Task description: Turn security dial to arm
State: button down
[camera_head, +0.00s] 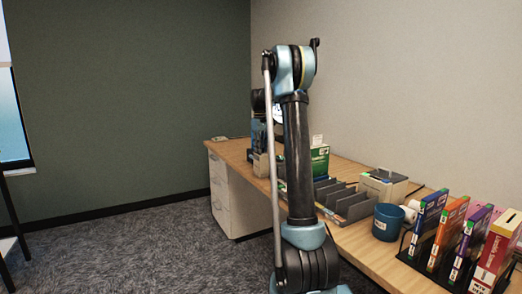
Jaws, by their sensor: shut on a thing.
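I cannot make out the security dial in this view. A small pale flat object (218,138) lies at the far left corner of the wooden desk (230,148), too small to identify. My arm stands upright in the middle of the view and covers part of the desk. My gripper's fingers do not show; the end of my arm seems to be hidden behind the upright links, over the far part of the desk.
The desk runs along the right wall, with white drawers (222,196) under its far end. On it are a green box (320,160), grey dividers (345,203), a grey box (384,184), a blue cup (387,222) and several coloured binders (428,222).

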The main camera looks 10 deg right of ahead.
jog(key=m, duration=0.4)
jog(key=shift+w+m, duration=0.1)
jog(key=shift+m, duration=2)
jog(key=c, duration=1.4)
grip_release()
jog(key=shift+r, duration=0.1)
notch_tip(320, 180, up, 12)
jog(key=shift+a, duration=0.3)
